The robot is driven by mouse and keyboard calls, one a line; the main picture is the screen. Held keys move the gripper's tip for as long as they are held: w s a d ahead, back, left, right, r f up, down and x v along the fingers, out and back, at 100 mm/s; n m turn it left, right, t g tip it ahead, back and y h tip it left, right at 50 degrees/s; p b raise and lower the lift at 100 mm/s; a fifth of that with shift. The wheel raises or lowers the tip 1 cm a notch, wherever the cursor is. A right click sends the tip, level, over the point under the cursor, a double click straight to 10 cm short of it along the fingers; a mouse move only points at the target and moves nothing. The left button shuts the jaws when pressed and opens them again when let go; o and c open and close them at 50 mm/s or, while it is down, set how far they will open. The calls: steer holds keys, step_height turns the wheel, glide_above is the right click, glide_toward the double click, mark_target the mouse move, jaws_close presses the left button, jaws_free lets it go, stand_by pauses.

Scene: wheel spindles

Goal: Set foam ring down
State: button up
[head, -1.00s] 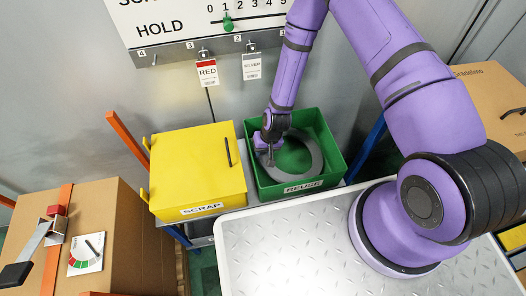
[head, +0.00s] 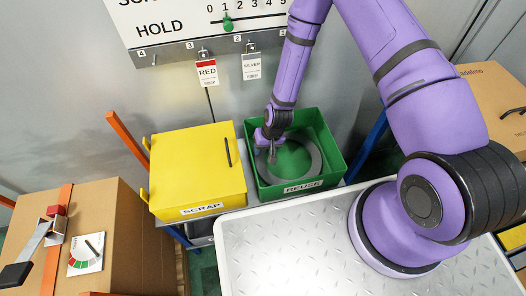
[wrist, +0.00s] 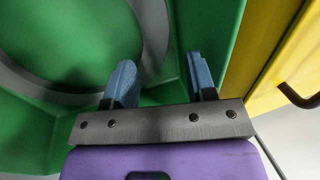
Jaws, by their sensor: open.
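The foam ring (head: 315,162) is grey and round. It lies inside the green bin labelled REUSE (head: 337,152), seemingly flat on its floor. My gripper (head: 271,157) is above the ring's left side, in the bin's opening, and partly hides that side. In the wrist view the gripper (wrist: 161,82) has its two blue fingers apart with nothing clamped between them. Part of the ring (wrist: 156,35) shows below and to the left, and whether a finger still touches it I cannot tell.
A yellow SCRAP box (head: 195,170) stands directly left of the bin; its side (wrist: 283,55) also shows in the wrist view. A bare metal deck (head: 290,250) lies in front. A wall rack with a red tag (head: 207,73) hangs behind. A cardboard box (head: 125,235) is at left.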

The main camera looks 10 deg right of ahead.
steer(key=d+r+t+h, duration=0.1)
steer(key=d+r, duration=0.3)
steer(key=r, duration=0.9)
steer(key=d+r+t, duration=0.1)
steer(key=d+r, duration=0.2)
steer(key=r, duration=1.1)
steer(key=d+r+h, duration=0.1)
steer(key=d+r, duration=0.3)
steer(key=r, duration=0.9)
steer(key=s+d+r+t, duration=0.1)
steer(key=s+d+r, duration=0.2)
steer(key=s+r, duration=0.7)
steer(key=s+d+r+t, duration=0.2)
steer(key=s+d+r, duration=0.1)
steer(key=s+r, duration=0.7)
steer(key=shift+s+d+h, duration=0.2)
steer(key=shift+s+h, duration=0.2)
steer(key=shift+r, duration=0.1)
steer(key=shift+c, duration=0.2)
